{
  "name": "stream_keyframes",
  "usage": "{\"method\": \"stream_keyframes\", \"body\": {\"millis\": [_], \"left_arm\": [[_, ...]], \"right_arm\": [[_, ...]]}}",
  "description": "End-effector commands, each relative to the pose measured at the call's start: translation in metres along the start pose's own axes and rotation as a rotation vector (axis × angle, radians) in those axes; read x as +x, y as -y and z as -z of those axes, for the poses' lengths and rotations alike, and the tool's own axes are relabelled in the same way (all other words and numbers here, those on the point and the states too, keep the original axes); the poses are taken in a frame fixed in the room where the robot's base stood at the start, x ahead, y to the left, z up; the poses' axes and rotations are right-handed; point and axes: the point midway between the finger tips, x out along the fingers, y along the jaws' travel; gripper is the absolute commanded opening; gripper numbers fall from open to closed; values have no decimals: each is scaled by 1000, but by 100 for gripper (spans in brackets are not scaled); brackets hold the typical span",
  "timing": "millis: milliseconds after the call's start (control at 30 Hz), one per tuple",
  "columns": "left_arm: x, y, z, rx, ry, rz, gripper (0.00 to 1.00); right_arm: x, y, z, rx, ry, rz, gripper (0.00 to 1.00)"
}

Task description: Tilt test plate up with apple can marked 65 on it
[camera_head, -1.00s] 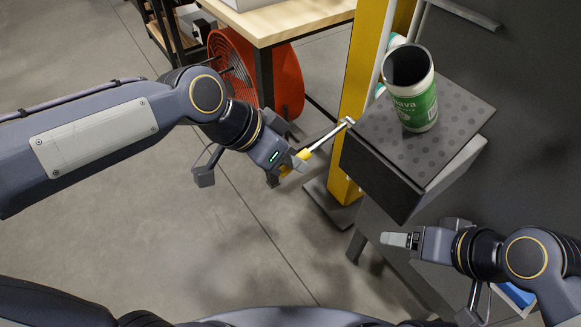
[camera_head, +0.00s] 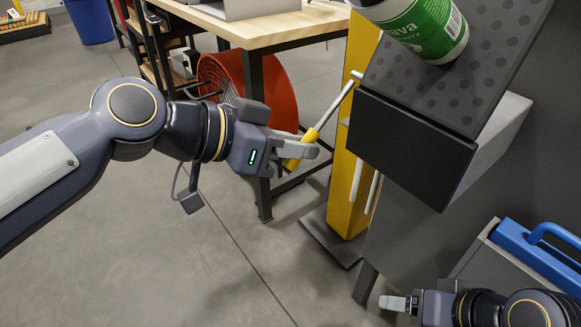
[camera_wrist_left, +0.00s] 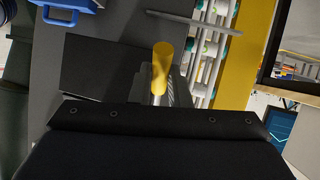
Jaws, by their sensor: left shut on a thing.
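A green and white can (camera_head: 425,28) stands on the dark dotted test plate (camera_head: 405,75). Its top is cut off by the picture's edge. Its label shows letters ending in "ava"; no number 65 is legible. A metal rod (camera_head: 342,100) with a yellow handle (camera_head: 311,135) sticks out at the plate's left side. My left gripper (camera_head: 300,150) is shut on the handle. The handle also shows in the left wrist view (camera_wrist_left: 162,70). My right gripper (camera_head: 393,303) is low at the right, below the plate and apart from it; its jaw opening is unclear.
A yellow post (camera_head: 345,195) stands behind the handle. A blue-handled case (camera_head: 540,255) lies at the right. The floor at the lower left is clear.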

Motion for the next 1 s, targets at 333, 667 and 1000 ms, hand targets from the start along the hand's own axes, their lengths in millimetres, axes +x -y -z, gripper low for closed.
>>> {"method": "stream_keyframes", "body": {"millis": [333,667,1000], "left_arm": [[8,2,-6,11,-63,-5,0],[9,2,-5,13,-72,-6,0],[8,2,-5,13,-72,-6,34]], "right_arm": [[28,-13,-14,0,0,0,73],[29,-14,-15,0,0,0,73],[29,-13,-15,0,0,0,73]]}}
